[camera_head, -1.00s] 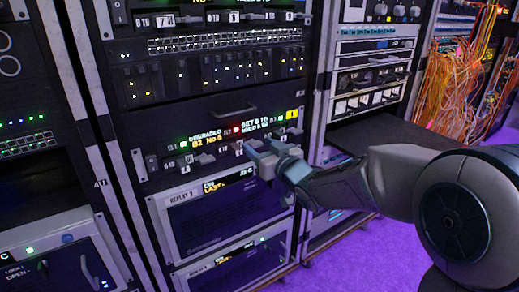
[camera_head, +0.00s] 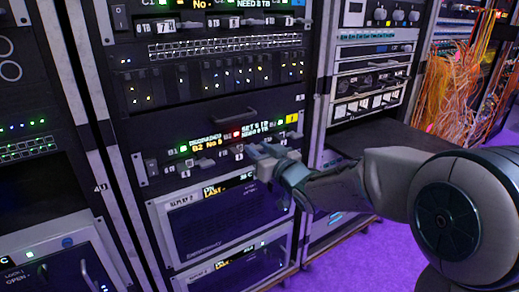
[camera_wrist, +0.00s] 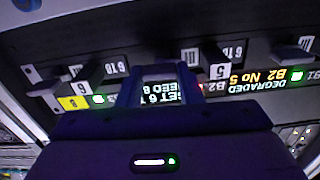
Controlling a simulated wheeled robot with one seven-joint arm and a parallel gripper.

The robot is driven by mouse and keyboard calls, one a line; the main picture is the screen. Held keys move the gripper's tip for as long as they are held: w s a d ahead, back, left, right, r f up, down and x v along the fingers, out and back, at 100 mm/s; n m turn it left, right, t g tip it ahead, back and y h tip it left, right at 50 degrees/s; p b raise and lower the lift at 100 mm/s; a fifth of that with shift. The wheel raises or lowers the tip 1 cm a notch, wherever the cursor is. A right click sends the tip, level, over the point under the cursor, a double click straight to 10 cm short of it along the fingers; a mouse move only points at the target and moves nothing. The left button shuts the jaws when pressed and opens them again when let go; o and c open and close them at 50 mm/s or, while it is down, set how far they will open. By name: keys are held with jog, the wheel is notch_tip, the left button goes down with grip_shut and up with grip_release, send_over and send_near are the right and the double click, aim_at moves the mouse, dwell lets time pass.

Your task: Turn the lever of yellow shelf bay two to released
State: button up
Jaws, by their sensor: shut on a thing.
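My gripper (camera_head: 258,154) is at the lever row of the dark rack unit with the lit text. In the wrist view my gripper (camera_wrist: 158,76) is shut on what looks like a lever, mostly hidden between its fingers. Other dark levers stick out on both sides, such as one at the left (camera_wrist: 90,80) and one at the right (camera_wrist: 213,62). A yellow tag (camera_head: 292,118) sits at the right end of the unit; the yellow tag (camera_wrist: 73,103) also shows at left in the wrist view. Display text reads "DEGRADED" and "B2 No 5", upside down there.
A bar handle (camera_head: 232,113) crosses the panel above the lever row. A drawer unit with a dark front (camera_head: 222,215) lies below. A dark shelf (camera_head: 385,140) projects at right, behind my arm. Orange cables (camera_head: 455,80) hang at far right.

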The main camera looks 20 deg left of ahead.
jog(key=m+p, duration=0.1)
jog(key=m, duration=0.1)
jog(key=m+p, duration=0.2)
jog(key=shift+w+d+r+m+p, duration=0.1)
jog(key=shift+r+m+p, duration=0.05)
jog(key=shift+m+p, duration=0.2)
jog(key=m+p, duration=0.3)
jog(key=m, duration=0.1)
jog(key=shift+m, duration=0.25)
jog(key=m+p, duration=0.3)
jog(key=m, duration=0.1)
jog(key=shift+f+m+p, duration=0.2)
jog(key=shift+m+p, duration=0.45)
jog(key=shift+m, duration=0.35)
jog(key=shift+f+m+p, duration=0.15)
jog(key=shift+m+p, duration=0.45)
jog(key=shift+m, duration=0.4)
jog(key=o, duration=1)
jog(key=p+v, duration=0.2)
jog(key=v, duration=1.1)
jog(key=shift+s+d, duration=0.25)
jog(key=shift+d, duration=0.05)
